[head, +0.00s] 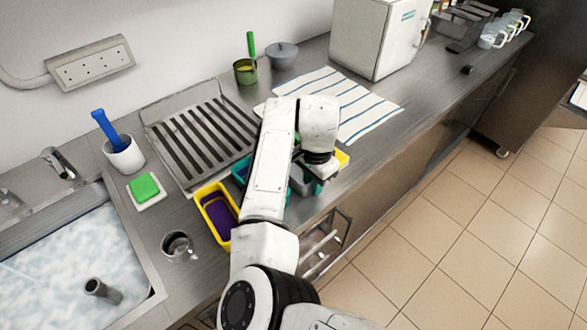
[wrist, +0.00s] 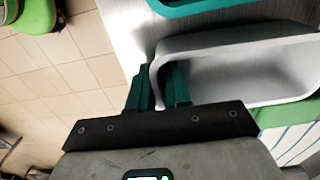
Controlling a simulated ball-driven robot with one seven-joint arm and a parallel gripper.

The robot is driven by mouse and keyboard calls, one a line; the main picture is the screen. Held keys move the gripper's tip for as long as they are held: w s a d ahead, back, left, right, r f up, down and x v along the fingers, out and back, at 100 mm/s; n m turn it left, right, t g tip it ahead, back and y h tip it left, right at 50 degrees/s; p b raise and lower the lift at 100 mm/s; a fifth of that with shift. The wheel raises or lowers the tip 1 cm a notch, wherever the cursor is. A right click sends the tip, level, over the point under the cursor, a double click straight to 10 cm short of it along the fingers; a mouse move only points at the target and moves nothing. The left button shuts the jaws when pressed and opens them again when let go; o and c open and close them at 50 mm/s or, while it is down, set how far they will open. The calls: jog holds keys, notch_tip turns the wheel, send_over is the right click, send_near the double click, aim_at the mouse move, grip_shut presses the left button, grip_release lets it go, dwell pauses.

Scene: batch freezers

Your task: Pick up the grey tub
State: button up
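The grey tub (wrist: 245,72) fills the upper right of the wrist view, with its hollow inside showing. In the head view the grey tub (head: 301,184) is mostly hidden behind my arm, near the counter's front edge. My gripper (wrist: 162,82) has its two dark green fingers close together, one on each side of the tub's end wall. It looks shut on that wall. In the head view the fingers are mostly hidden below my wrist. I cannot tell whether the tub is clear of the counter.
A yellow tub with purple contents (head: 217,212) stands left of my arm. A teal tub (head: 241,169) is partly behind the arm, and a yellow edge (head: 343,159) shows to the right. A metal cup (head: 177,246) and a striped towel (head: 362,100) lie on the counter.

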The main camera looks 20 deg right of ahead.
grip_shut()
